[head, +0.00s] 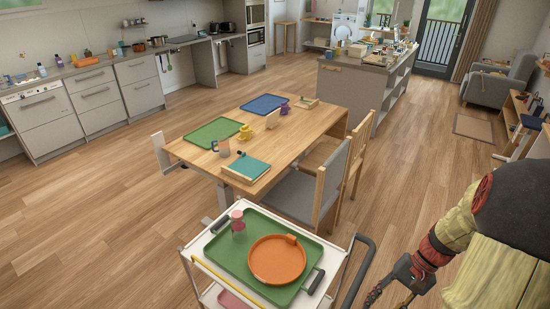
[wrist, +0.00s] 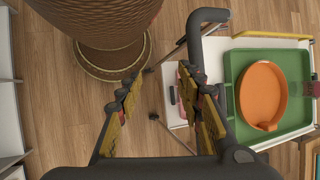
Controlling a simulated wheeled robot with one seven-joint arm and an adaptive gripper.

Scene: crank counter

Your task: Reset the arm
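My gripper (head: 388,294) is at the lower right of the head view, to the right of the white trolley (head: 198,262). My arm comes in from the right edge of the head view. Part of the fingers is cut off by the bottom edge there.
The trolley carries a green tray (head: 225,254) with an orange round dish (head: 277,260) and a pink cup (head: 238,222). Its dark handle (head: 359,270) is close to my gripper. A wooden table (head: 300,130) and chair (head: 295,195) stand beyond.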

